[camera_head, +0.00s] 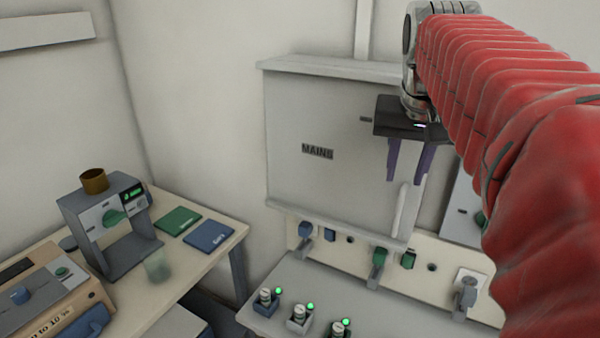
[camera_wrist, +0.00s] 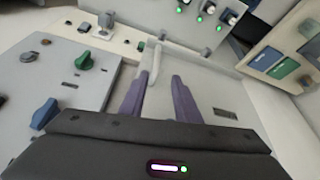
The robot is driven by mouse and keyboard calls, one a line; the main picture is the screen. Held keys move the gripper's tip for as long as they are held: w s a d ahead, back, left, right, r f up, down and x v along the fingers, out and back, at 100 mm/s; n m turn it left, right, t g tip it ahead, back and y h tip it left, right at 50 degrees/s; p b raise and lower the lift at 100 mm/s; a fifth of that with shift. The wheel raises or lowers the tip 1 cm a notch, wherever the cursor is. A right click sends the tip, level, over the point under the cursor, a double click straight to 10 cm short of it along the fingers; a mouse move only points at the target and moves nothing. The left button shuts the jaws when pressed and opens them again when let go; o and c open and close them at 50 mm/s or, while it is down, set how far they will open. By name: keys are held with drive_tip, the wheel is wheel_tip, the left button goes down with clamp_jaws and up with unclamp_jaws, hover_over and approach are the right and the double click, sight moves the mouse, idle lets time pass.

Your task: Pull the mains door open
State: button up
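The mains door (camera_head: 310,170) is a grey cabinet front marked "MAINS", and it looks shut. Its handle is a pale upright bar (camera_head: 400,210) near the lower right edge. My gripper (camera_head: 404,180) has two purple fingers, spread apart and empty, in front of the right side of the door. In the head view the fingertips appear just above the handle. In the wrist view the handle (camera_wrist: 155,64) shows beyond my gripper (camera_wrist: 157,79), lined up with the gap between the fingers. I see no contact, and the depth between them is hard to judge.
Below the cabinet is a panel with switches (camera_head: 379,257) and a grey unit with green lights (camera_head: 297,313). At left, a table holds a grey device (camera_head: 110,225), a glass (camera_head: 157,266), and green and blue booklets (camera_head: 208,235). Another control panel (camera_wrist: 62,75) stands beside the cabinet.

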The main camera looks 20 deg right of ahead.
sight(400, 202)
drive_tip(key=shift+d+r, duration=0.2)
drive_tip(key=shift+d, duration=0.2)
drive_tip(key=shift+f, duration=0.1)
drive_tip(key=x, duration=1.3)
drive_tip(key=shift+f, duration=0.35)
clamp_jaws()
